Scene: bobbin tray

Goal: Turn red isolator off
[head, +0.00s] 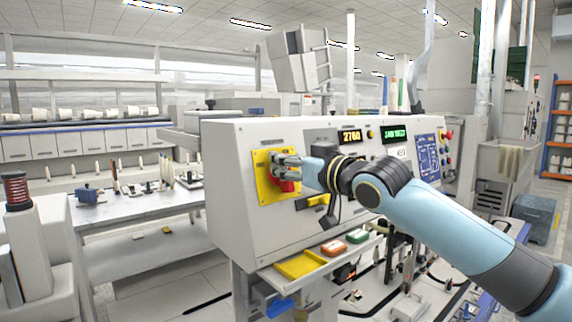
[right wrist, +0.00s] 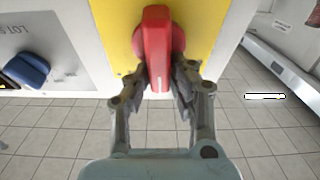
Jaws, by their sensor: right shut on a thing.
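The red isolator (head: 286,186) has a red handle on a yellow plate (head: 262,176) at the left end of the grey machine panel. My right gripper (head: 285,170) reaches it from the right and partly hides it. In the right wrist view, the long red handle (right wrist: 157,40) runs up and down the picture over the yellow plate (right wrist: 115,30). My right gripper (right wrist: 162,80) is shut on its lower part, one finger on each side. My left gripper is not in view.
The panel (head: 235,200) also carries lit displays (head: 350,136) and a blue diagram board (head: 428,155) to the right. A white workbench (head: 130,208) stands to the left.

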